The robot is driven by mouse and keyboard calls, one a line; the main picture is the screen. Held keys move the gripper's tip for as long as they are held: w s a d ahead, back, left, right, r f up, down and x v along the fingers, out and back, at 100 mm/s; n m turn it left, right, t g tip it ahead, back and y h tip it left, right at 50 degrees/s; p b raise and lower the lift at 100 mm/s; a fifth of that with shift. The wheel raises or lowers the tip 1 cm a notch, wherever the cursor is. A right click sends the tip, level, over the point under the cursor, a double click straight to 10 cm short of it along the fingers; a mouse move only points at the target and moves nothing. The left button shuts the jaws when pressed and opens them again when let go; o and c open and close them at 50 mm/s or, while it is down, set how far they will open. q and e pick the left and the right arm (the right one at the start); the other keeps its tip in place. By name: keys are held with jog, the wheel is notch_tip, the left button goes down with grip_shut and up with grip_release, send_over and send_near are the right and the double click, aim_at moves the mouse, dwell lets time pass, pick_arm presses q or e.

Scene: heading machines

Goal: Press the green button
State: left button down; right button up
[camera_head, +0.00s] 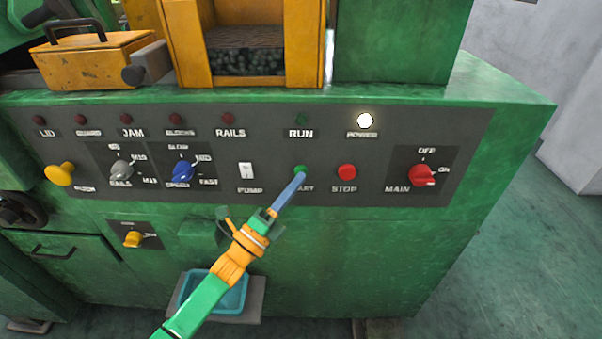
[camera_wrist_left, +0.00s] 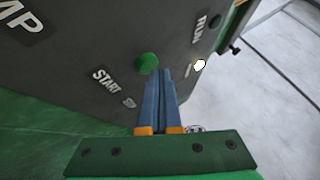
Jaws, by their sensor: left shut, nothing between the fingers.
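The green START button (camera_head: 300,170) sits on the dark control panel, between the white PUMP switch and the red STOP button. My left gripper (camera_head: 301,177) has its blue fingers shut with nothing between them. In the head view its tips overlap the lower edge of the green button and partly cover the START label. In the left wrist view the green button (camera_wrist_left: 148,63) shows just left of the fingertips (camera_wrist_left: 163,72). I cannot tell whether the tips touch it. My right gripper is in neither view.
The red STOP button (camera_head: 347,172) and red MAIN knob (camera_head: 422,175) are to the right. The PUMP switch (camera_head: 246,171) and blue SPEED knob (camera_head: 184,171) are to the left. The POWER lamp (camera_head: 365,121) is lit white. A blue tray (camera_head: 236,297) sticks out below the panel.

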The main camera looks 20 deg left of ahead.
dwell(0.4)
pick_arm(q)
jog(key=shift+w+a+b, duration=0.15)
jog(key=shift+w+b, duration=0.3)
jog(key=shift+s, duration=0.15)
jog(key=shift+s+p, duration=0.25)
jog(key=shift+p, duration=0.05)
jog(key=s+d+p, duration=0.2)
jog(key=s+p, duration=0.1)
jog(key=s, duration=0.2)
jog(key=shift+s, duration=0.4)
